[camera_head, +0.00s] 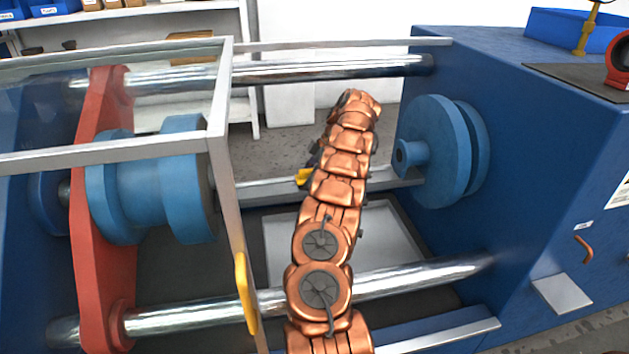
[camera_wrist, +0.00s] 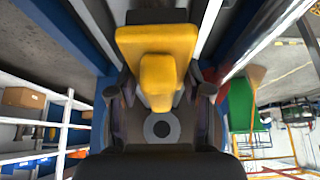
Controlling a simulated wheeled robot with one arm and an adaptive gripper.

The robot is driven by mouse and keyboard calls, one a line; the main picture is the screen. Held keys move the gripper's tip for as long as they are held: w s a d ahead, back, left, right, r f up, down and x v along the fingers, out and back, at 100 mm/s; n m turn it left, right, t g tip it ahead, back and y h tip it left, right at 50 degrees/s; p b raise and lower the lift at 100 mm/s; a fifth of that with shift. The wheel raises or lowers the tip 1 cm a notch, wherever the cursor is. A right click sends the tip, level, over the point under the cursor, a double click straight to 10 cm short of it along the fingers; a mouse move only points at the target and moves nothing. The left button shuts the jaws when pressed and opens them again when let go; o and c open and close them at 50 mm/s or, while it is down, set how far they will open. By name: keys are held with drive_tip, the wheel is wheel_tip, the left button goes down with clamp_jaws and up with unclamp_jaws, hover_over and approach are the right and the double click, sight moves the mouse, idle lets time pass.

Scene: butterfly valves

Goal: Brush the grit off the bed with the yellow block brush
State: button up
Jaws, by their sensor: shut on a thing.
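The yellow block brush (camera_wrist: 157,45) is in my gripper (camera_wrist: 159,95), its grip between the two dark fingers. In the head view a yellow bit of the brush (camera_head: 303,178) shows just left of my copper arm, close to a grey bar (camera_head: 262,190) that runs across the machine. I cannot tell whether the brush touches it. My arm hides most of the gripper there. A pale grey tray-like surface (camera_head: 283,240) lies lower, between the bars, partly behind my arm. I cannot tell which surface is the bed. I make out no grit.
Polished tie bars (camera_head: 330,67) cross above and in front (camera_head: 200,312). A framed clear guard (camera_head: 226,130) and red plate (camera_head: 92,200) stand left. Blue flanges (camera_head: 435,150) and a blue housing (camera_head: 530,200) stand right. Shelves (camera_head: 150,18) are behind.

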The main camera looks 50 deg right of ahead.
sight(300, 171)
drive_tip(key=shift+w+a+b, duration=1.3)
drive_tip(key=shift+a+b, duration=0.1)
drive_tip(key=shift+a, duration=0.1)
